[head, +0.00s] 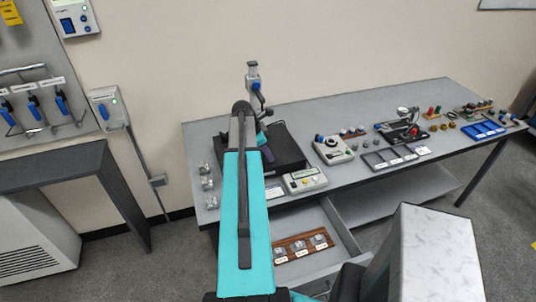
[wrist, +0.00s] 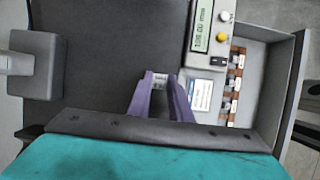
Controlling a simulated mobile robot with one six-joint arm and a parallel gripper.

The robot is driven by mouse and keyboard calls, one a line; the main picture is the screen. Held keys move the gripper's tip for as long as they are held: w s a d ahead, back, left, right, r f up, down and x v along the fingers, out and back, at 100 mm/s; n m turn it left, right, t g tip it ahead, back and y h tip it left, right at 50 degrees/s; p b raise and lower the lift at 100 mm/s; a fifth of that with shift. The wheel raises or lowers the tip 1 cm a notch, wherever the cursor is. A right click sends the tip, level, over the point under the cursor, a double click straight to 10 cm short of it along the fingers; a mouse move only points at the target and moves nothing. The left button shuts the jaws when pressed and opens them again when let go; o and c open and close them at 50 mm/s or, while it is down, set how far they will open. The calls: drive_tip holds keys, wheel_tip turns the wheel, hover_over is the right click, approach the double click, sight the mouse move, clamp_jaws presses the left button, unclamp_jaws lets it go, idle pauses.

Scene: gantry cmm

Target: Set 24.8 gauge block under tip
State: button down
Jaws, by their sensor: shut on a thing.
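My gripper (wrist: 161,80) has purple fingers shut on a small light-grey block (wrist: 160,84), held over a dark plate (wrist: 110,50). The block's size marking cannot be read. In the head view my own arm hides the block and most of the gripper. The dark plate (head: 289,152) there carries a measuring stand with a blue-and-grey head (head: 253,78). Its tip is hidden or too small to make out. A grey part (wrist: 35,65) of the stand shows at the left of the wrist view.
A readout box (head: 305,180) stands at the plate's front right. An open drawer (head: 339,228) holds a wooden rack (head: 285,257) with several blocks; the rack also shows in the wrist view (wrist: 232,88). Gauges and trays crowd the bench (head: 200,137) to the right. Small metal pieces (head: 208,184) lie left.

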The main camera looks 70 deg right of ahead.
drive_tip(key=shift+f, duration=0.6)
idle(1.0)
drive_tip(key=c, duration=1.1)
unclamp_jaws()
drive_tip(key=shift+r, duration=0.1)
drive_tip(key=shift+r, duration=3.45)
